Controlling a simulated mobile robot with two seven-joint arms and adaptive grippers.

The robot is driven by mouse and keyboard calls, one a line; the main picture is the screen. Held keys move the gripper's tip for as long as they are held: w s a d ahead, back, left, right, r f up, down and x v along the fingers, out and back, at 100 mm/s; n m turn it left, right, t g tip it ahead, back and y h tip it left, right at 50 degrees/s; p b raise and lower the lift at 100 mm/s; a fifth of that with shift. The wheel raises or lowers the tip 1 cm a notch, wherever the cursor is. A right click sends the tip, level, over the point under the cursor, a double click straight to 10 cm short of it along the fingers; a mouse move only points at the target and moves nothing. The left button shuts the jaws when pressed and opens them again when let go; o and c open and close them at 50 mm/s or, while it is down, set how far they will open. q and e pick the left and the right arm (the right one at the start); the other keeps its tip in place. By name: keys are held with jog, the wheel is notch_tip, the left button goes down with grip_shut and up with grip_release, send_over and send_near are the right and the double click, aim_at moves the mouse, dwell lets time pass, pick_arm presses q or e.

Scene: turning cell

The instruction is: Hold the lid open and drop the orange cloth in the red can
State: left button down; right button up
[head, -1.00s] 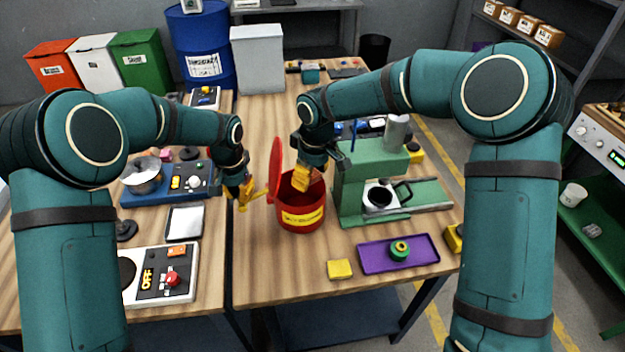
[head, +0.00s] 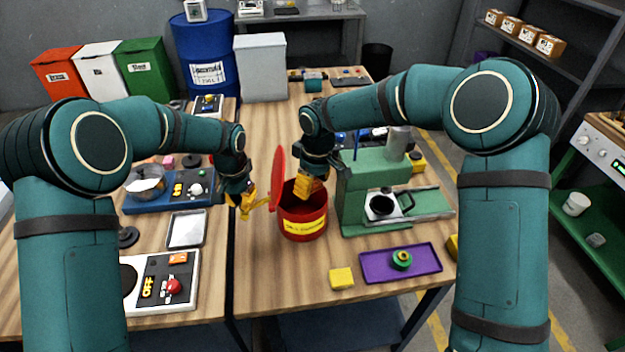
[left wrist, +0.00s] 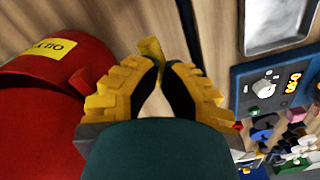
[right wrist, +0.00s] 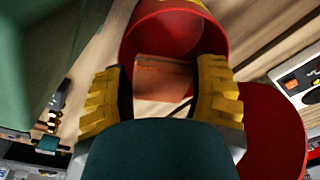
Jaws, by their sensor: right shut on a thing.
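The red can (head: 304,224) with a yellow label stands on the wooden table. Its red lid (head: 277,172) stands upright, open, on the left side; it also shows in the right wrist view (right wrist: 268,125). My right gripper (head: 307,187) points down at the can's mouth. It is shut on the orange cloth (right wrist: 160,78), which shows between its fingers over the can's opening; the head view hides it. My left gripper (head: 246,203) is just left of the lid. Its fingertips are close together, beside a yellow strip (left wrist: 152,48).
A purple tray (head: 375,266) and a yellow block (head: 342,278) lie in front. A blue panel (head: 165,202) and a silver tray (head: 187,230) are on the left. Table directly before the can is clear.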

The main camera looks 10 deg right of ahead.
jog(key=shift+f, duration=0.3)
jog(key=o, duration=1.4)
jog(key=shift+c, duration=0.2)
jog(key=shift+r, duration=0.1)
jog(key=shift+r, duration=1.4)
jog(key=s, duration=1.4)
pick_arm(q)
notch_tip(320, 180, up, 11)
jog(key=d, duration=0.2)
dwell(0.9)
